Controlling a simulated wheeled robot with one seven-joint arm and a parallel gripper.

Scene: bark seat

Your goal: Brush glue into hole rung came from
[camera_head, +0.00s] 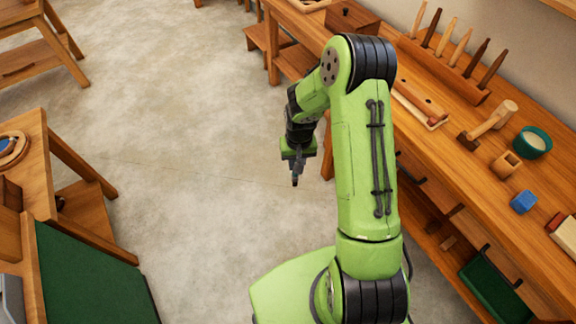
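My gripper (296,172) points down over the open floor, left of the workbench. It is small and its fingers look close together, so I cannot tell whether it is open or shut. I see nothing clearly held in it. I cannot make out a brush, a loose rung or the hole in this view.
A wooden table (37,160) and a green panel (90,285) stand at left. The concrete floor (190,120) between is clear.

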